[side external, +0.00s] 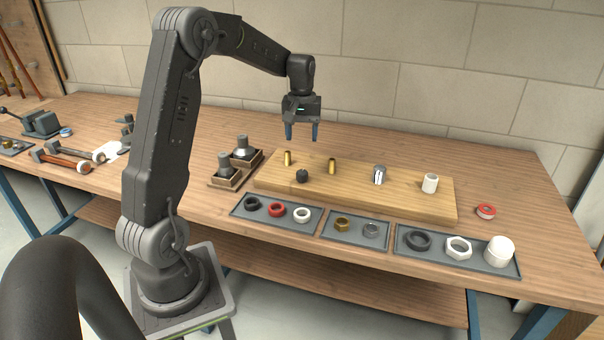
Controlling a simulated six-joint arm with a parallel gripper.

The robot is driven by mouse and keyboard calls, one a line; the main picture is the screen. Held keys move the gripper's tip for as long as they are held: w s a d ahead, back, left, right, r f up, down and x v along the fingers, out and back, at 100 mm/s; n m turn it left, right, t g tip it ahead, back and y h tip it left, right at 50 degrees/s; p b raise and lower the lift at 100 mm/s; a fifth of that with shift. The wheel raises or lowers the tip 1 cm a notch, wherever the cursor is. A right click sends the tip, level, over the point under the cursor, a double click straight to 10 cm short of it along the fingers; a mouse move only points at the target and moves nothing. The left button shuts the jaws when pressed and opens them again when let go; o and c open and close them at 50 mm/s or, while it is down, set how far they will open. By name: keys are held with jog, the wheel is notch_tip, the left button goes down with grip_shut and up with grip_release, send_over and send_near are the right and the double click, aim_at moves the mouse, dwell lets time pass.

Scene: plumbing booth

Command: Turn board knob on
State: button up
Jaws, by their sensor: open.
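A small black knob (302,176) sits on the front left part of the wooden board (405,206). My gripper (301,138) hangs pointing down above the left part of the board. Its two fingers are apart with nothing between them, and it is clear of the knob and the posts. I cannot tell which way the knob is turned.
A chrome fitting (380,175) and a white fitting (430,183) stand farther right on the board. Trays of rings and nuts (342,240) line its front edge. Wooden holders with grey parts (225,180) stand left. A red-and-white tape roll (486,212) lies right.

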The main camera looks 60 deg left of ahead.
aim_at(302, 171)
notch_tip(302, 171, down, 13)
jog(key=shift+r, duration=0.1)
dwell(0.3)
jog(key=c, duration=0.9)
